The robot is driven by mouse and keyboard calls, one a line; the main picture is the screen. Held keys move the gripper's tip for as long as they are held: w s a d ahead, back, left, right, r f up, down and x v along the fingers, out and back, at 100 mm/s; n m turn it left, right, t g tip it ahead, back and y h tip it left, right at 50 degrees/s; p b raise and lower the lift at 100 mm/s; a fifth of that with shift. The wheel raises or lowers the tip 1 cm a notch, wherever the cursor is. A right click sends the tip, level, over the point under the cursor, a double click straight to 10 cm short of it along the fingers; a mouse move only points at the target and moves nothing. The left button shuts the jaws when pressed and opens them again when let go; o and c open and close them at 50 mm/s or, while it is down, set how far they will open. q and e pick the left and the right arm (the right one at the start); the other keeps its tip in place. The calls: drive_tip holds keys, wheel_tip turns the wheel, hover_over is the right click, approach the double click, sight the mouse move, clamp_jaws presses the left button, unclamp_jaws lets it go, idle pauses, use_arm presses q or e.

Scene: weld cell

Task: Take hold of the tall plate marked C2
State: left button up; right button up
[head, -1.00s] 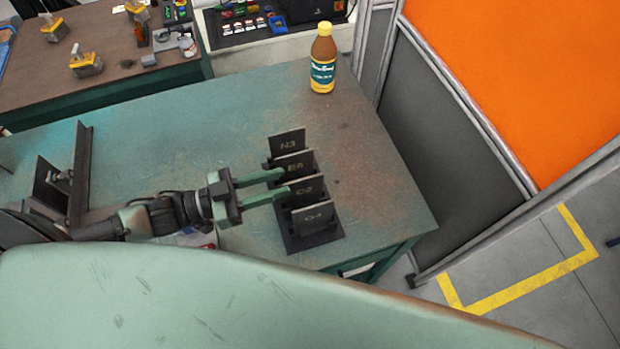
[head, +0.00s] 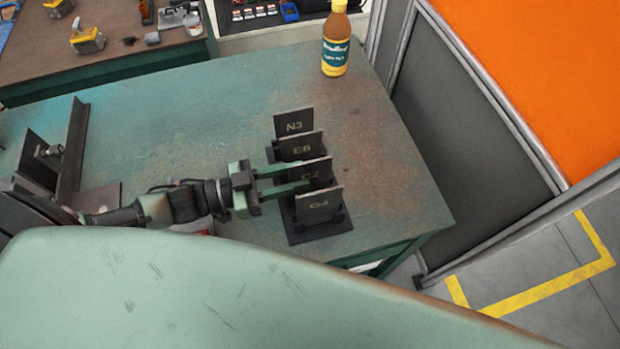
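The dark plate marked C2 (head: 318,172) stands upright in a black rack (head: 318,236) near the table's right end. It is between the plate marked E6 (head: 302,146) behind it and a plate that seems to read G4 (head: 319,204) in front. My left gripper (head: 303,175) reaches in from the left with its two green fingers apart. One finger lies in front of C2's left part, the other at its far side, by the gap to E6. A gap shows between the fingers; contact with C2 cannot be told. My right gripper is not in view.
The plate marked N3 (head: 293,124) stands at the rack's back. A bottle (head: 335,45) stands at the table's far right corner. A dark angled metal piece (head: 70,150) is at the left. The green table (head: 190,115) is clear in the middle. A grey partition (head: 465,150) borders the right.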

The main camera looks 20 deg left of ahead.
sight(319, 171)
use_arm(q)
drive_tip(key=p+x, duration=0.1)
drive_tip(key=x, duration=0.1)
drive_tip(key=r+x, duration=0.1)
drive_tip(key=x, duration=0.1)
drive_tip(key=shift+d+p, duration=0.35)
drive_tip(key=shift+d, duration=0.1)
drive_tip(key=shift+w+d+f, duration=0.15)
drive_tip(key=shift+d+f, duration=0.1)
drive_tip(key=shift+c, duration=0.3)
clamp_jaws()
drive_tip(key=shift+r, duration=0.1)
idle(0.3)
drive_tip(key=shift+r, duration=0.1)
